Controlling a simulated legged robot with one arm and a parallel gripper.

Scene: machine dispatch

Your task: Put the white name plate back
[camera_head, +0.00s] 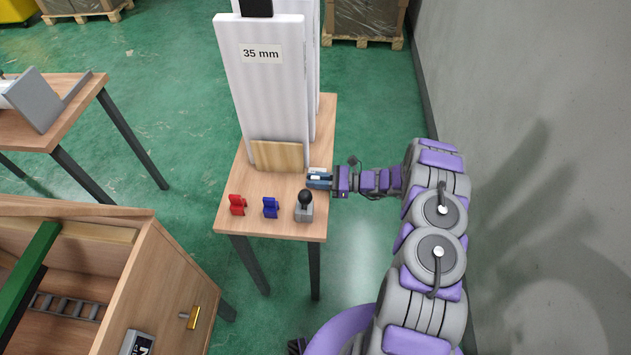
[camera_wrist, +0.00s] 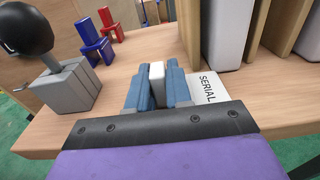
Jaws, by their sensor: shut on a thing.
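My gripper (camera_head: 320,179) reaches in from the right, low over the small wooden table. In the wrist view its two blue fingers (camera_wrist: 158,78) are shut on a white block (camera_wrist: 157,72). A white plate marked "SERIAL" (camera_wrist: 208,91) shows just right of the right finger, at table level. I cannot tell whether the block and the plate are one piece; the fingers hide the space between them. In the head view the plate is too small to read.
The small table (camera_head: 228,215) bears a red piece (camera_head: 237,205), a blue piece (camera_head: 270,207) and a grey block with a black knob (camera_head: 304,209). Tall white panels (camera_head: 265,95), one labelled "35 mm", and a wooden board (camera_head: 277,155) stand behind. A wooden cabinet (camera_head: 165,275) is at lower left.

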